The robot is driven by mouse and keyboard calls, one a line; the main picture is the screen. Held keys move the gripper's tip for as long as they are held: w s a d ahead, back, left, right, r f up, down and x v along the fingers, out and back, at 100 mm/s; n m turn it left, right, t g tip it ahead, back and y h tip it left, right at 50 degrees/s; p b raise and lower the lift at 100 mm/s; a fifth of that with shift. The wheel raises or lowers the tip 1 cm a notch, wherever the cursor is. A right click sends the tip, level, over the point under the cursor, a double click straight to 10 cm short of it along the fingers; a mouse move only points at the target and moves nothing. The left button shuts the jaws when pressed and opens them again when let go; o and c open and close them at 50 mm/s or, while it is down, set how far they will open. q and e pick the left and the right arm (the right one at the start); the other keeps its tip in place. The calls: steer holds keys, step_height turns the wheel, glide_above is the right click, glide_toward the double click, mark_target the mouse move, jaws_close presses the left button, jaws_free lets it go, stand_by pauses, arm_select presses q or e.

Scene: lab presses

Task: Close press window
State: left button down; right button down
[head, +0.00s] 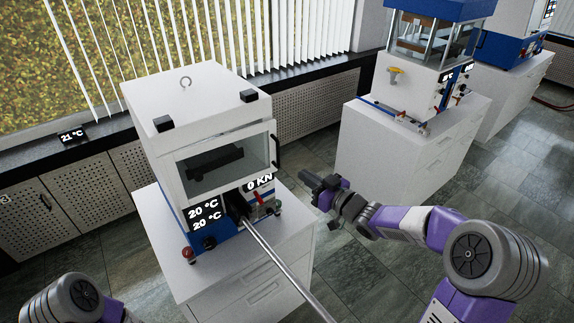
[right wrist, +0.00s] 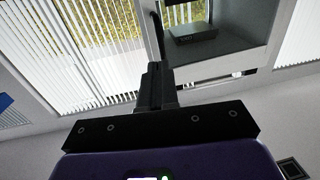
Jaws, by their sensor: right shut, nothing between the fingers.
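The near press (head: 190,105) is a white box on a white cabinet. Its glass window (head: 228,160) is on the front, in a pale frame, with a dark handle (head: 276,151) on the right edge. I cannot tell whether the window is fully against the body. My right gripper (head: 318,186) is shut and empty, to the right of the press and apart from the handle in the head view. In the right wrist view, the shut fingers (right wrist: 156,82) point towards the dark curved handle (right wrist: 156,32); contact is unclear. Only part of my left arm shows; its gripper is out of view.
A long metal bar (head: 285,268) sticks out from the press front. Knobs and displays (head: 205,214) sit below the window. A second press (head: 425,75) stands on a cabinet at the back right. Tiled floor (head: 350,270) lies open between the cabinets.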

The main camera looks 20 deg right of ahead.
steer(key=x, duration=0.8)
steer(key=shift+w, duration=0.15)
